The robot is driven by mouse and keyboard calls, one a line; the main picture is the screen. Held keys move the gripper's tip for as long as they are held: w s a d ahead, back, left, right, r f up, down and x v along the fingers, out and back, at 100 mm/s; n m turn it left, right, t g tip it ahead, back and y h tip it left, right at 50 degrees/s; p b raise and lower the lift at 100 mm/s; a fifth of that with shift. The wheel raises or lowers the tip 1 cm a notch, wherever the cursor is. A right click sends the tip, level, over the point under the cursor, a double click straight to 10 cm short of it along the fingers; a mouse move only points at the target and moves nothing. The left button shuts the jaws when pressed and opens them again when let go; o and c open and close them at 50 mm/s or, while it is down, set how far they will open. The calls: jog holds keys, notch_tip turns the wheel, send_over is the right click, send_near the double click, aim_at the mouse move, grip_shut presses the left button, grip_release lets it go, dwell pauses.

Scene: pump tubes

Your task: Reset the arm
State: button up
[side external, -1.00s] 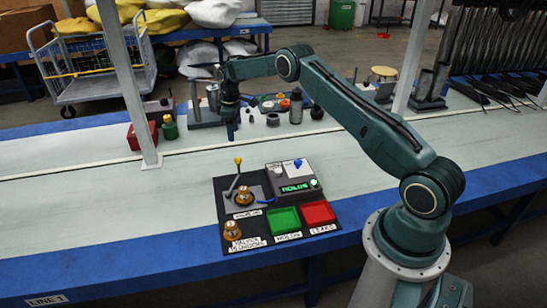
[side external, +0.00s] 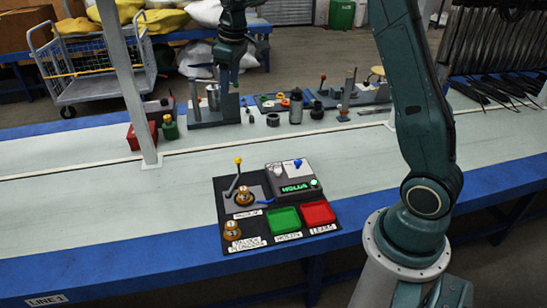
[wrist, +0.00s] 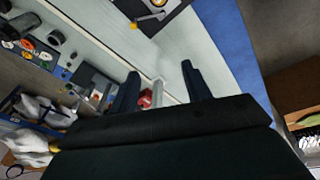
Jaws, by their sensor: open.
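My gripper (side external: 229,78) hangs high above the far side of the bench in the side view, above the grey fixture with the metal cylinder. In the wrist view its two dark fingers (wrist: 160,85) stand apart with nothing between them. The dark control board (side external: 280,210) lies on the near part of the bench. It carries a yellow-knobbed lever (side external: 238,161), a green-lit display (side external: 295,187), a green tray (side external: 299,219) and a red tray (side external: 334,214). Brass-coloured round parts sit on the board, one beside the lever (side external: 244,196) and one at the front left corner (side external: 232,228).
A white post (side external: 133,95) rises from the bench at the left. Along the back stand a grey fixture (side external: 208,113), a dark bottle (side external: 296,106), a red box (side external: 142,135) and a green bottle (side external: 170,128). The middle of the bench (side external: 90,195) is clear.

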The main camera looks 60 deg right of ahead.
jog(key=s+a+r+t, duration=0.1)
jog(key=s+a+r, duration=0.45)
jog(key=s, duration=0.35)
jog(key=s+a+f+m+t, duration=0.1)
jog(key=s+a, duration=0.1)
jog(key=s, duration=1)
jog(key=s+a+f+m+t, duration=0.1)
jog(key=s+a+m, duration=0.1)
jog(key=s, duration=1)
jog(key=shift+a, duration=0.7)
